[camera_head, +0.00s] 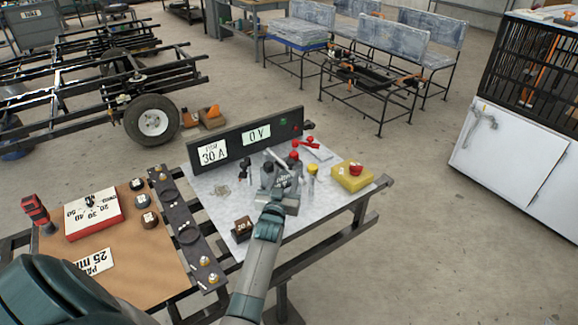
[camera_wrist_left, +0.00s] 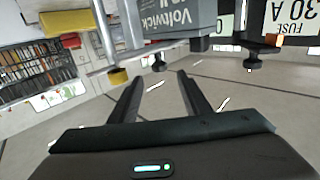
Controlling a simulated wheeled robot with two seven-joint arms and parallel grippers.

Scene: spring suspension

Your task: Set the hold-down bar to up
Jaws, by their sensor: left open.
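A grey battery (camera_head: 283,181) labelled Voltwick stands on the light work board. It also shows upside down in the wrist view (camera_wrist_left: 182,20). A pale grey bar (camera_head: 274,158) slants up beside the battery top; I take it for the hold-down bar, but my gripper partly hides this area. In the wrist view, a grey rod (camera_wrist_left: 103,22) passes beside the battery. My left gripper (camera_head: 280,194) is at the near side of the battery. Its two dark fingers (camera_wrist_left: 157,92) are apart with nothing between them. My right gripper is not in view.
A black panel (camera_head: 232,148) with 30 A and 0 V labels stands behind the board. A brown block (camera_head: 242,229) sits at front left. A dark rail (camera_head: 184,232) and red box (camera_head: 94,213) lie further left.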

